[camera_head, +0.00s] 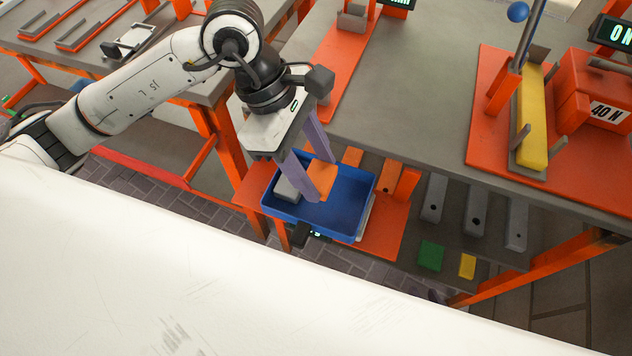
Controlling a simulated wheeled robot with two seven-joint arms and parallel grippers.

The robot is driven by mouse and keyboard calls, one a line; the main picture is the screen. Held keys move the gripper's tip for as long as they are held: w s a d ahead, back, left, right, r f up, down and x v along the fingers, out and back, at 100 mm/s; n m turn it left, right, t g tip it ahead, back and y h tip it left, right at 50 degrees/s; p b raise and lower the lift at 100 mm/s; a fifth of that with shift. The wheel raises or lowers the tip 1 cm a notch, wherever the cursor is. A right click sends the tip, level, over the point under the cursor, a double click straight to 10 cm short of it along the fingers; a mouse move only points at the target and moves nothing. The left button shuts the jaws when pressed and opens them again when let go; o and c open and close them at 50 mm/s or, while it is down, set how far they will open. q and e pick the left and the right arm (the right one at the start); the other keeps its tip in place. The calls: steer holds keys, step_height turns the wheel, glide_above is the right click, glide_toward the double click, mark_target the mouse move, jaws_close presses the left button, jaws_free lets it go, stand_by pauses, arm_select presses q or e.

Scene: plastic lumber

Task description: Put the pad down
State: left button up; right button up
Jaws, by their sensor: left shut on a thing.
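The orange pad (321,180) is held between the purple fingers of my left gripper (323,174). My left gripper points down and is shut on the pad. The pad is over or inside the blue bin (346,221); I cannot tell whether it touches the bin floor. The fingers hide part of the pad. A grey block (287,189) lies at the bin's left end, beside the gripper. My right gripper is not in view.
The bin stands on an orange board (391,235) on a lower shelf. Grey bars (475,211), a green block (430,256) and a yellow block (467,266) lie to its right. The upper tabletop (420,90) overhangs behind. The bin's right part looks empty.

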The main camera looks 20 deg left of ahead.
mark_target(316, 183)
arm_select(q)
steer(key=shift+f, duration=2.4)
steer(key=shift+f, duration=0.15)
steer(key=o, duration=1.1)
steer(key=shift+o, duration=0.2)
steer(key=shift+r, duration=0.25)
steer(key=v, duration=1.2)
